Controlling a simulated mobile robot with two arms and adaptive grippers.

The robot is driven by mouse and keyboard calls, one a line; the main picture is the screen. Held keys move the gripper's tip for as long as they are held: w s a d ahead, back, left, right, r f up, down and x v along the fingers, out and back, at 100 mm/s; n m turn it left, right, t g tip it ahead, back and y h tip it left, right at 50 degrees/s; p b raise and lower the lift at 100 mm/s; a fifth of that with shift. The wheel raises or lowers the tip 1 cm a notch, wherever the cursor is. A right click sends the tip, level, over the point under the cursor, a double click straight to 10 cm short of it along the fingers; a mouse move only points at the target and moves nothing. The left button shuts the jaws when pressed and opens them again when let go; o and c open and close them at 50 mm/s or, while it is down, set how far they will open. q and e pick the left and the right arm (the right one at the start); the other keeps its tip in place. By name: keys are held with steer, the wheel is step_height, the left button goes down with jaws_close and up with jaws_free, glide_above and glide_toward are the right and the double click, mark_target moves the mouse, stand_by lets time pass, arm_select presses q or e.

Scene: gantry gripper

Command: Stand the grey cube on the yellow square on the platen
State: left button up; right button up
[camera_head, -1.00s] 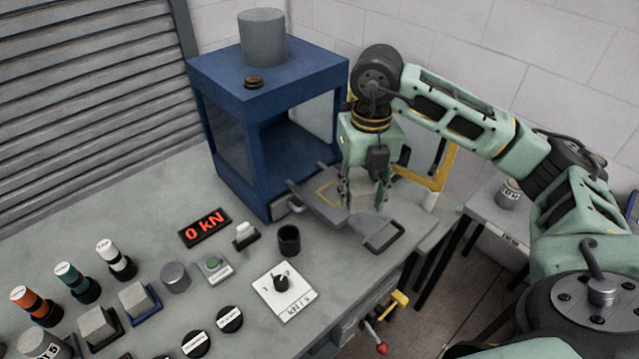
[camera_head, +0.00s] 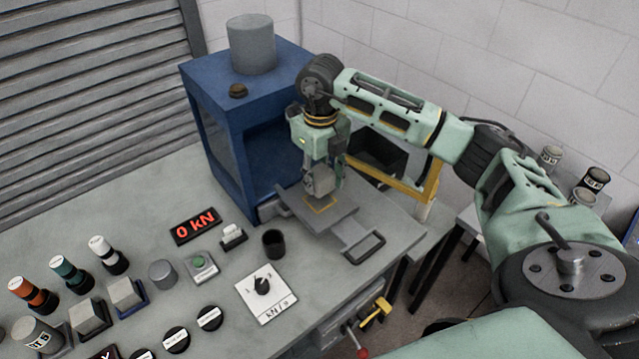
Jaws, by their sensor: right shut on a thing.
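My right gripper (camera_head: 324,190) points down over the platen (camera_head: 343,221) and is shut on the grey cube (camera_head: 320,184). The yellow square (camera_head: 321,204) is a thin outline on the platen; its near part shows just below the cube and the rest is hidden behind the cube and fingers. The cube looks roughly upright, over the far part of the square. I cannot tell whether its underside touches the platen. My left gripper is not in view.
The blue frame (camera_head: 236,140) stands close at the left of my right gripper, with a grey cylinder (camera_head: 251,44) on top. The platen's handle (camera_head: 364,247) sticks out toward the front. A black cup (camera_head: 274,243) and other grey cubes (camera_head: 90,315) stand on the bench.

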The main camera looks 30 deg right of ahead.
mark_target(319, 189)
step_height(319, 189, down, 4)
steer(key=shift+w+r+p, duration=0.1)
steer(key=shift+r+p, duration=0.05)
steer(key=shift+p, duration=0.6)
steer(key=shift+f, duration=0.2)
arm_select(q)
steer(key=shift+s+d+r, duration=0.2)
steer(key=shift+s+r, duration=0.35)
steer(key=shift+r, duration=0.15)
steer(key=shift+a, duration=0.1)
arm_select(e)
steer(key=shift+f, duration=0.25)
steer(key=o, duration=1.4)
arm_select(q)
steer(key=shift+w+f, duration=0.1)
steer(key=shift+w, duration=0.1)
arm_select(e)
steer(key=shift+r, duration=0.1)
